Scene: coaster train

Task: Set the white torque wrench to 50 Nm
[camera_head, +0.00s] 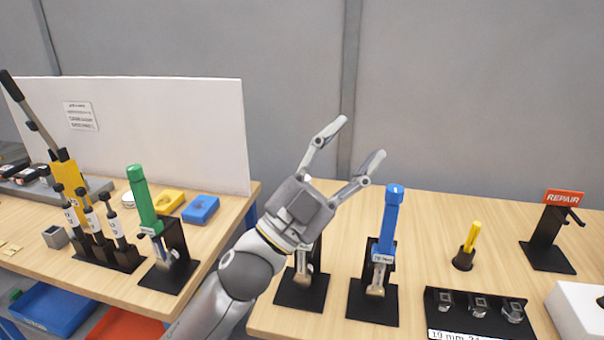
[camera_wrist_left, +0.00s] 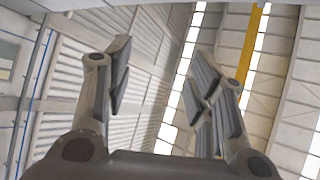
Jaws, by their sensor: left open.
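My left gripper (camera_head: 358,140) is raised above the right bench, with its fingers open and pointing up and to the right. Nothing is between the fingers. In the left wrist view the open fingers (camera_wrist_left: 160,90) show only wall and roof behind them. Behind the gripper, a wrench on a black stand (camera_head: 300,292) is mostly hidden. Its lower metal part (camera_head: 303,262) shows below the gripper, but its handle is covered, so I cannot confirm that it is the white torque wrench. No scale reading is legible. My right gripper is not in view.
A blue-handled wrench (camera_head: 390,222) stands right of the gripper, and a green-handled one (camera_head: 143,200) on the left bench. A yellow tool (camera_head: 472,240), a socket tray (camera_head: 480,325) and a REPAIR stand (camera_head: 545,245) are further right. A gap separates the benches.

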